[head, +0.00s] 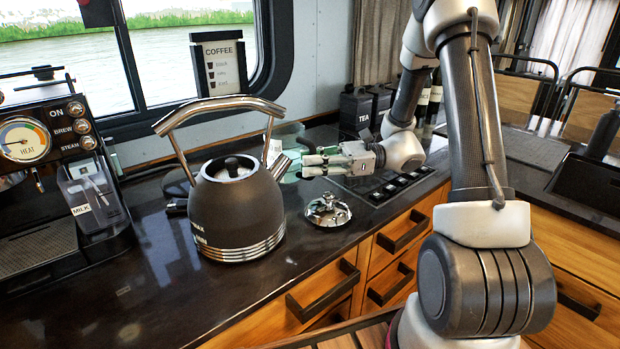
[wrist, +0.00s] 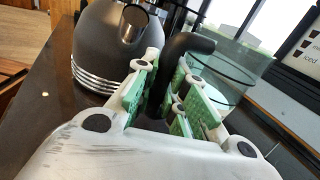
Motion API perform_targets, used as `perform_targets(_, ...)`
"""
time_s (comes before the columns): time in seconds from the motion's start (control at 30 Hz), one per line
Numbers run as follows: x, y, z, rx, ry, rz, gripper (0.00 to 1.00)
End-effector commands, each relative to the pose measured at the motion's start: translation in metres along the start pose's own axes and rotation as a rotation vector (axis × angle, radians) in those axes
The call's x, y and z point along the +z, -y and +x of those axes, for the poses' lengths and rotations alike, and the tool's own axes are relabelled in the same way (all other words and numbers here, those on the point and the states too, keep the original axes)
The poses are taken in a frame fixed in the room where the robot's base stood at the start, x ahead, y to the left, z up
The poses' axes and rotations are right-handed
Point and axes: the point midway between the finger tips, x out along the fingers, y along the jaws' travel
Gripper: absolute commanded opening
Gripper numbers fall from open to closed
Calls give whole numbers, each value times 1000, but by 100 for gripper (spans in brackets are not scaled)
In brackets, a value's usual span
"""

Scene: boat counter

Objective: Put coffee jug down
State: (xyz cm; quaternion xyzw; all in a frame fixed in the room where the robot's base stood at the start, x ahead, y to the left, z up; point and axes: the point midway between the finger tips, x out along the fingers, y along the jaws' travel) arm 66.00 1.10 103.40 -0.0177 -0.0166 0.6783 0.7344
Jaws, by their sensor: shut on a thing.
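The coffee jug appears as clear, greenish glass (wrist: 228,75) with a black curved handle (wrist: 186,45) in the wrist view. My gripper (wrist: 165,92) is shut on that handle, its green-padded fingers on either side of it. In the head view my gripper (head: 312,166) is just right of the kettle's spout, pointing left. There only part of the jug's glass (head: 288,132) shows behind the kettle; the rest is hidden. I cannot tell whether the jug's base touches the counter.
A large dark kettle (head: 238,210) with a chrome handle stands close in front of the jug. A shiny metal object (head: 328,211) sits right of it. A coffee machine (head: 60,170) is at the left, a coffee sign (head: 221,65) behind. The front-left counter (head: 165,300) is clear.

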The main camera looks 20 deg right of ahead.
Motion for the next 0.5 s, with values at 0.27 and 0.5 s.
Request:
perform_targets(0.27, -35, -2, 0, -1, 1, 3, 0)
perform_targets(0.5, -37, -2, 0, 0, 0, -1, 0)
